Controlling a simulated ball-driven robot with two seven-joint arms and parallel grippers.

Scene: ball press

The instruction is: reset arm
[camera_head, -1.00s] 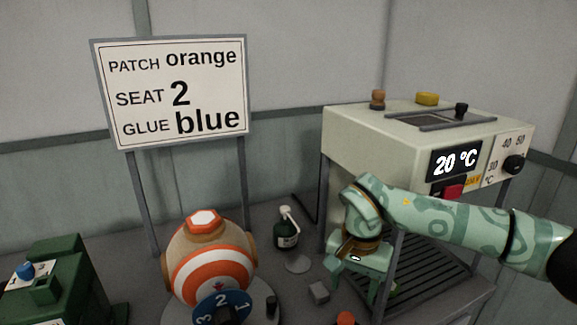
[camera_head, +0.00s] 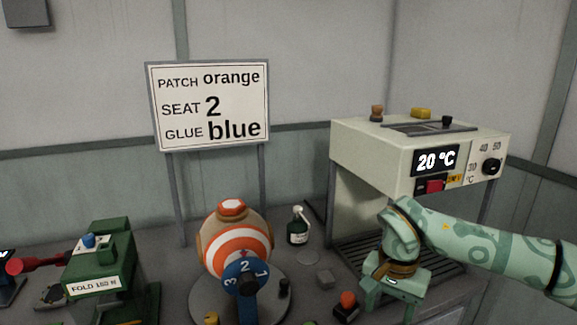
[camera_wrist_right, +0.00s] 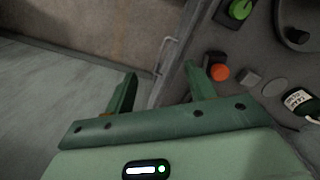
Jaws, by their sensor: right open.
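My right arm comes in from the right in the head view. Its pale green gripper (camera_head: 392,302) hangs over the bench in front of the press (camera_head: 362,147). In the right wrist view the two dark green fingers of this gripper (camera_wrist_right: 160,88) stand wide apart with nothing between them. Below them show the bench's edge and the floor. My left gripper is not in the head view.
An orange-topped button (camera_head: 347,299) and a grey cube (camera_head: 324,278) lie left of my right gripper. A dark bottle (camera_head: 298,238), a striped ball (camera_head: 213,245) on a round stand and a green folding machine (camera_head: 112,268) stand further left. A sign (camera_head: 210,108) stands behind.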

